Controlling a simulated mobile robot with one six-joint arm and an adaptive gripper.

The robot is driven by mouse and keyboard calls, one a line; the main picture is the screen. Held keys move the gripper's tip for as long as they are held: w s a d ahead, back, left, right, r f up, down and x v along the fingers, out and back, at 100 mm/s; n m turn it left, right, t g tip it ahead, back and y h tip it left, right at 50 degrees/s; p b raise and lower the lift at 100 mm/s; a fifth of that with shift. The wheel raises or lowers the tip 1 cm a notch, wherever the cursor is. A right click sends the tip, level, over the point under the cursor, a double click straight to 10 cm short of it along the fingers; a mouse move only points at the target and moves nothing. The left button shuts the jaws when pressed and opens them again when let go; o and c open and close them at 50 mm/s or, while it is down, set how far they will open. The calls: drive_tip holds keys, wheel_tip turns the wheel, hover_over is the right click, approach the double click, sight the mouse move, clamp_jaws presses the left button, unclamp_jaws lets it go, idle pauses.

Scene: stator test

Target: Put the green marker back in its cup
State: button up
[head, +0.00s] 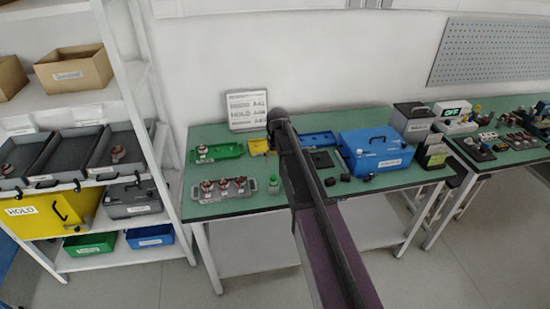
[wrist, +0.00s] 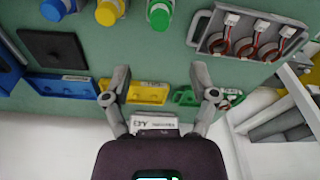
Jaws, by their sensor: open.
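I cannot make out a green marker or its cup for certain in either view. In the head view my arm hides the gripper.
Bottles with blue, yellow and green caps (wrist: 159,17) stand near the bench front. A grey tray (wrist: 204,41) holds red-wired stators. A green tray (head: 217,152), a blue case (head: 376,152) and a printed placard (head: 246,111) are on the bench. Shelves with bins (head: 75,67) stand left.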

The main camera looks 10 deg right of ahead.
drive_tip(key=s+m+g, duration=0.1)
drive_tip(key=s+m, duration=0.1)
drive_tip(key=s, duration=2.5)
drive_tip(key=shift+s, duration=0.35)
